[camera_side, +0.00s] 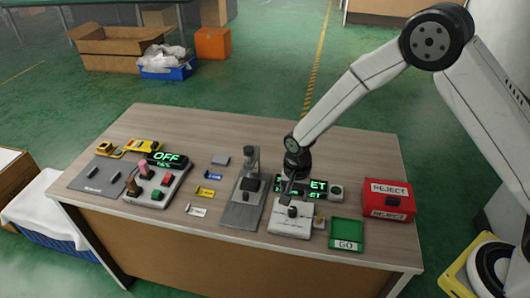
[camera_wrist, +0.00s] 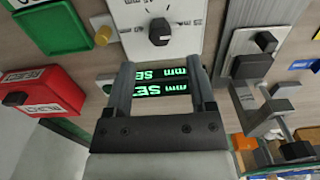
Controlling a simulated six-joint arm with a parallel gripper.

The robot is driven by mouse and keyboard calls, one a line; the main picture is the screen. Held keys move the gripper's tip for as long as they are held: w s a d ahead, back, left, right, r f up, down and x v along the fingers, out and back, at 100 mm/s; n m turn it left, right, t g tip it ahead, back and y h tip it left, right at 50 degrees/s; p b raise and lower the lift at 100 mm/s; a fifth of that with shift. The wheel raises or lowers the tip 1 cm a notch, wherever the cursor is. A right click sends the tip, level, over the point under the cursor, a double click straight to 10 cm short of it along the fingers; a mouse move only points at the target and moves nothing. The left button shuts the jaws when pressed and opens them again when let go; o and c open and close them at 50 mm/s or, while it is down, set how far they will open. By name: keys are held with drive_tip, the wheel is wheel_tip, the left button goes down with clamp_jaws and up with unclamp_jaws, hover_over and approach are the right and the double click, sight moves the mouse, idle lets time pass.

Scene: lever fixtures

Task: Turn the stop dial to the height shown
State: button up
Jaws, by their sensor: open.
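The stop dial is a dark round knob (camera_wrist: 160,32) with a light pointer mark on a white plate with printed marks (camera_wrist: 190,12). In the side view the knob (camera_side: 292,211) is on the white plate near the table's front edge. Green-lit displays (camera_wrist: 162,82) reading "SET" and "mm" appear upside down in the wrist view; their digits are hidden or unreadable. My gripper (camera_wrist: 162,64) is open and empty, its fingers on either side of the displays, apart from the knob. In the side view my gripper (camera_side: 290,188) is just behind the dial and partly covers the displays.
A green GO tray (camera_side: 346,234) and red REJECT box (camera_side: 388,199) stand right of the dial. A grey stand with an upright post (camera_side: 250,180) is close on its left. Small coloured tags (camera_side: 205,191) and an OFF panel (camera_side: 160,180) are further left.

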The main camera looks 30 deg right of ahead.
sight(293, 209)
drive_tip(key=shift+f, duration=3.1)
clamp_jaws()
